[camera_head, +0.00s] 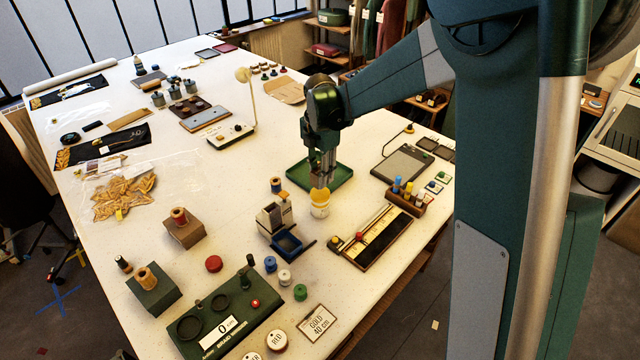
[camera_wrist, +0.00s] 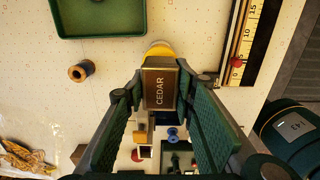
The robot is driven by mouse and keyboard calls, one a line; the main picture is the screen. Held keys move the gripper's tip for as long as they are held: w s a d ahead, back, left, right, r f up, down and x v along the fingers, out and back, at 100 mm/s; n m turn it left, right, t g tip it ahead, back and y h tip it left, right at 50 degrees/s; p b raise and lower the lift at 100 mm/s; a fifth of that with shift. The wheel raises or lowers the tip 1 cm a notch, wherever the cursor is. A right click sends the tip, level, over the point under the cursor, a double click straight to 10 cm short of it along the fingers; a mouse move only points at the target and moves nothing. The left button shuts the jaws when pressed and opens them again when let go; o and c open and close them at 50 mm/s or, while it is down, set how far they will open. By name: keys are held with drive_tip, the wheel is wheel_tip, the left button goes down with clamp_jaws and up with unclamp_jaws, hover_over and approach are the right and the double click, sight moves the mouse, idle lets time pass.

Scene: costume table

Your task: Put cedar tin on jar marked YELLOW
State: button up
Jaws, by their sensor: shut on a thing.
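The cedar tin (camera_wrist: 160,90) is a small dark box with a brass-coloured edge and CEDAR lettered on top. It sits between the fingers of my gripper (camera_wrist: 162,100), which is shut on it. In the head view my gripper (camera_head: 321,178) points straight down over a small white jar with a yellow top (camera_head: 320,210). The yellow top also shows in the wrist view (camera_wrist: 159,49), partly hidden behind the tin. I cannot tell whether the tin touches the jar. No marking on the jar is readable.
A green tray (camera_head: 343,177) lies just behind the jar. A rack of coloured bottles (camera_head: 405,196) stands farther right.

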drive_tip(key=shift+f, duration=2.05)
drive_tip(key=shift+f, duration=0.2)
drive_tip(key=o, duration=0.9)
drive_tip(key=shift+r, duration=0.25)
wheel_tip(320, 180, up, 12)
drive_tip(key=shift+f, duration=0.1)
